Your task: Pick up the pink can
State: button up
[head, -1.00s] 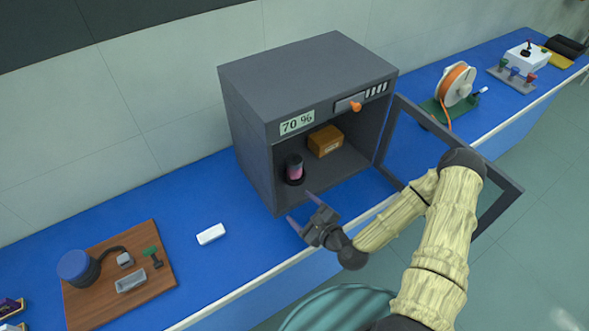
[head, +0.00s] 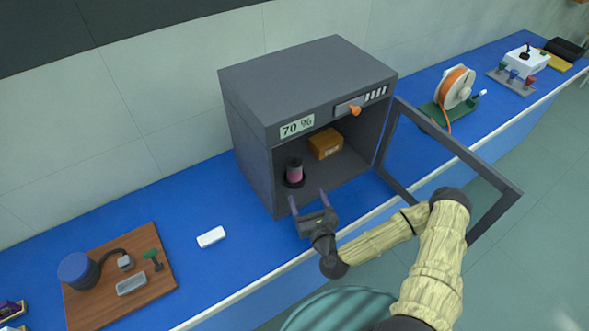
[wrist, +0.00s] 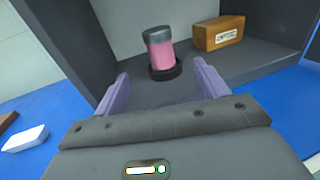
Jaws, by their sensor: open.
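The pink can (head: 294,172) has a dark top and stands upright in a dark ring base inside the grey cabinet (head: 250,150), near its left wall. In the wrist view the can (wrist: 160,54) appears ahead, between the two finger directions and beyond the fingertips. My gripper (head: 308,198) is open and empty at the front opening of the cabinet, its purple fingers pointing inward toward the can. The fingers (wrist: 158,88) also show in the wrist view, one on each side, not touching the can.
A brown box (head: 325,143) stands to the right of the can inside the cabinet. The cabinet door (head: 455,150) is swung open to the right, beside my arm. A white block (head: 211,236) and a wooden board (head: 150,285) lie on the blue bench to the left.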

aim_at(297, 174)
jog(key=p+x, duration=0.3)
jog(key=x, duration=0.5)
jog(key=shift+a+r, duration=0.1)
jog(key=shift+r, duration=0.05)
jog(key=shift+w+a, duration=0.15)
jog(key=shift+w, duration=0.45)
jog(key=shift+w+a+p, duration=0.25)
jog(key=shift+w+p, duration=0.3)
jog(key=shift+p, duration=0.15)
jog(key=p+x, duration=0.1)
jog(key=x, duration=0.2)
jog(key=shift+p, duration=0.35)
jog(key=shift+w+a, duration=0.15)
jog(key=shift+w, duration=0.35)
